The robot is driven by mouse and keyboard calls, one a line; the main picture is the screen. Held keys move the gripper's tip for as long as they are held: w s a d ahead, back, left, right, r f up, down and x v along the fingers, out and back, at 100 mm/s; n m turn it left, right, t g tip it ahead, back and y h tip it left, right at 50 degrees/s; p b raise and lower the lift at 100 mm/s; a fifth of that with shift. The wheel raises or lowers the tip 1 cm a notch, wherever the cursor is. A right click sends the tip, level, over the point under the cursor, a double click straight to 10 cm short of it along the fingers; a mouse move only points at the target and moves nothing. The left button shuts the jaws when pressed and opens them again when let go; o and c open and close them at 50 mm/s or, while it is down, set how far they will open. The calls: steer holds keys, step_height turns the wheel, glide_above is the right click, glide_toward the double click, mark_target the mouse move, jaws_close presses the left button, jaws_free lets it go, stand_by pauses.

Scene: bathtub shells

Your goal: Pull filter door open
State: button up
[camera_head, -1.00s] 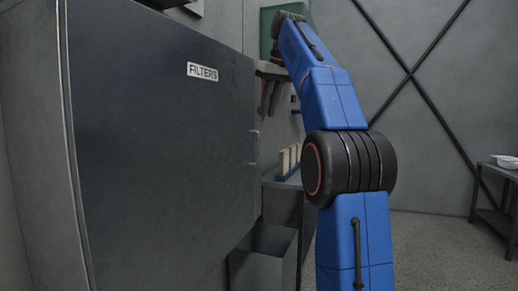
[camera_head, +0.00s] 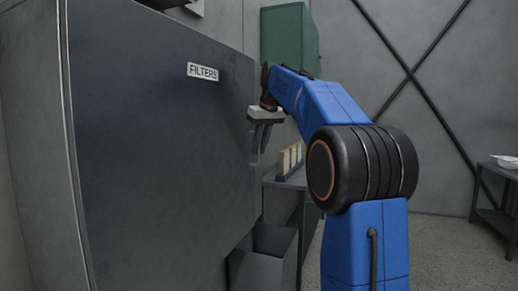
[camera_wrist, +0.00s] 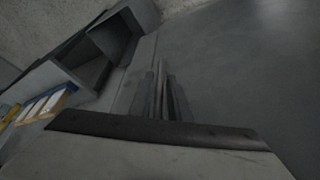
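The filter door (camera_head: 150,150) is a large dark grey panel with a white "FILTERS" label (camera_head: 203,71), on the left in the head view. It looks shut; no gap shows. My gripper (camera_head: 260,150) points down beside the door's right edge, where a small handle showed earlier. The gripper now covers that handle. In the wrist view the fingers (camera_wrist: 160,92) show as narrow dark bars close to the grey door face (camera_wrist: 235,70). I cannot tell whether they are around the handle or touching it.
A small rack (camera_head: 289,160) with several upright panels stands on a bench beyond the gripper. An open grey bin (camera_head: 262,268) stands below the door's right edge. A green cabinet (camera_head: 285,38) hangs on the back wall. A side table (camera_head: 495,195) stands far right.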

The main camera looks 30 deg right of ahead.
steer(key=shift+w+f, duration=0.1)
steer(key=shift+f, duration=0.15)
jaws_close()
